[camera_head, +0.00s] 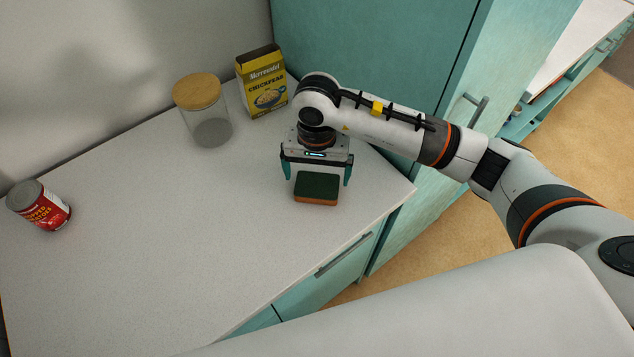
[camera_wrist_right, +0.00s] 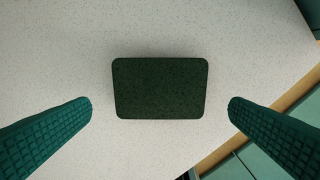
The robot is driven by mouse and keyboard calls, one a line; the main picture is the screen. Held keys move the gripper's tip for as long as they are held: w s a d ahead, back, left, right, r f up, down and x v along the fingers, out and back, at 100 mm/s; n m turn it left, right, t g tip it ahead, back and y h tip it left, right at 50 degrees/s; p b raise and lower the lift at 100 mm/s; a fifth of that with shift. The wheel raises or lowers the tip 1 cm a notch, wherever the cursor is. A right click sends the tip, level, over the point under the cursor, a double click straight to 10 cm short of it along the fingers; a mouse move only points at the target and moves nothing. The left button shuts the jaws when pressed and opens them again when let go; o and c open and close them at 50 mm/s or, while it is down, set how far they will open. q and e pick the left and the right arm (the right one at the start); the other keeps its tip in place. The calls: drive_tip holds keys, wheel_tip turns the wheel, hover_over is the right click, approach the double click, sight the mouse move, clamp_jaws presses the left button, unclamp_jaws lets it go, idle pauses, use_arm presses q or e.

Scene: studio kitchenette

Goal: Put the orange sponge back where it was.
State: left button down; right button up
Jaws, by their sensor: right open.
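The orange sponge (camera_head: 316,189) lies flat on the white counter near its front right edge. Its top is a dark green scouring layer, and an orange side shows below it. It also shows in the right wrist view (camera_wrist_right: 160,88), centred between the fingers. My right gripper (camera_head: 317,177) is open above the sponge, pointing down, with one teal finger on either side and clear gaps. It holds nothing. My left gripper is not in view.
A yellow chickpea box (camera_head: 263,83) and a glass jar with a wooden lid (camera_head: 208,115) stand behind the gripper. A red can (camera_head: 40,206) stands at the far left. A teal cabinet (camera_head: 375,50) rises at the back right. The counter's middle (camera_head: 170,230) is clear.

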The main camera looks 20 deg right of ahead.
sight(317, 187)
wheel_tip(317, 187, up, 7)
drive_tip(key=b, duration=0.1)
drive_tip(key=shift+r, duration=0.15)
idle(0.5)
